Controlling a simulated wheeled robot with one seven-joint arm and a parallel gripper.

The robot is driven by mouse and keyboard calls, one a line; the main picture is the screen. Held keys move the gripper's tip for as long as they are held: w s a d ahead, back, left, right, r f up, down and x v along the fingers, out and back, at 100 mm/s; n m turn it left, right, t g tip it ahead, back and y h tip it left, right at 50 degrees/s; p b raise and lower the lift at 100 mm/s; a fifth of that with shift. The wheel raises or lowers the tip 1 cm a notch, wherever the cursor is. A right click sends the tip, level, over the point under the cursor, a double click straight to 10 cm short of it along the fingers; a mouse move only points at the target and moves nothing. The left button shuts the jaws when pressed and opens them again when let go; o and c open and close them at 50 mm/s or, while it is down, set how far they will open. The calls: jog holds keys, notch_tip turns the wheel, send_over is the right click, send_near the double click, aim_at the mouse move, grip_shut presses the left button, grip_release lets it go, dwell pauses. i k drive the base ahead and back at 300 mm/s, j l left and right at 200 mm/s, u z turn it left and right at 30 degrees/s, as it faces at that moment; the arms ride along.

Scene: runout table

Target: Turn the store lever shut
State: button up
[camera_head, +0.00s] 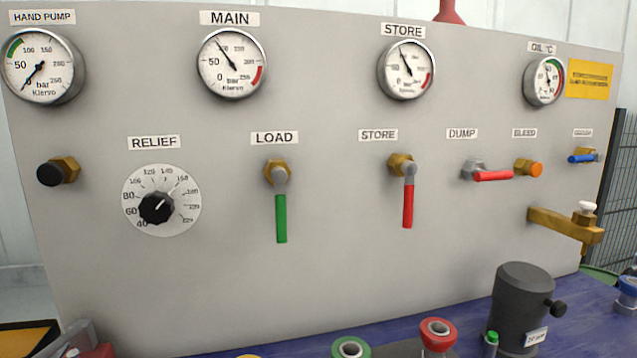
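The store lever (408,200) is a red handle on a brass valve, on the grey panel (335,215) under the lower STORE label (378,135). Its handle hangs straight down from the grey hub. The green load lever (281,218) to its left also hangs down. The red dump lever (493,176) to its right lies level, pointing right. The store gauge (406,70) sits above the lever, with its needle pointing up and slightly left. My gripper is not in this view.
A dark cylinder (522,300) with a side knob stands on the blue bench top (600,300) at the lower right. Red (438,335) and green (351,348) ringed fittings stand at the bottom edge. A brass tap (566,224) juts out at right. The space before the store lever looks clear.

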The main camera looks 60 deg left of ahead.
aim_at(409, 169)
jog(key=u, duration=1.25)
